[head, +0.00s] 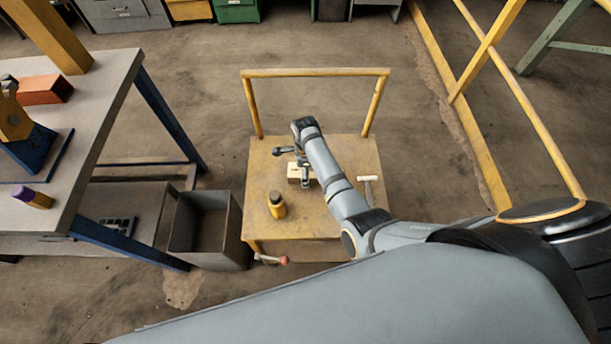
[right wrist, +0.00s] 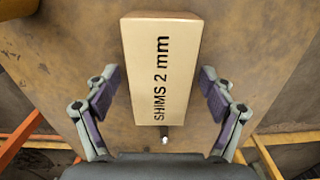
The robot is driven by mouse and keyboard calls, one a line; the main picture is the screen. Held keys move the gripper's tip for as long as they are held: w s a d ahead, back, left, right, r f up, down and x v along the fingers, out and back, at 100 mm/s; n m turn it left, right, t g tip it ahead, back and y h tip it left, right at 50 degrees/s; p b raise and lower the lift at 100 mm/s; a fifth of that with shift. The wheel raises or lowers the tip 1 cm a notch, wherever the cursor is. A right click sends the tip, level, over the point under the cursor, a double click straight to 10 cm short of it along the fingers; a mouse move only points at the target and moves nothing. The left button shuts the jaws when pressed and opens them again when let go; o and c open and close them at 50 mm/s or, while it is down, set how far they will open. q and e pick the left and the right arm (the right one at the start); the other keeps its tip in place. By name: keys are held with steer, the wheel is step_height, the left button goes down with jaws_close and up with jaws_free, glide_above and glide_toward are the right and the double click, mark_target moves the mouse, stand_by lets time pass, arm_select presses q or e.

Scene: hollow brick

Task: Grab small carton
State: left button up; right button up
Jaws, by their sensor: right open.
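The small carton (right wrist: 160,75) is a tan box printed "SHIMS 2 mm", lying on the yellow cart top. In the head view, part of the carton (head: 294,171) shows beneath my right arm's end. My right gripper (right wrist: 160,88) is open in the right wrist view, with one finger to each side of the carton's lower half. Gaps show between both fingers and the carton, so it is not gripped. In the head view my right gripper (head: 304,167) is over the carton and partly hides it. My left gripper is in neither view.
A yellow rail (head: 315,72) rises at the back. A grey bin (head: 240,232) and a workbench (head: 93,115) lie left.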

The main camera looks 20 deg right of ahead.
steer(key=shift+r, duration=0.1)
steer(key=c, duration=1.5)
steer(key=shift+c, duration=0.3)
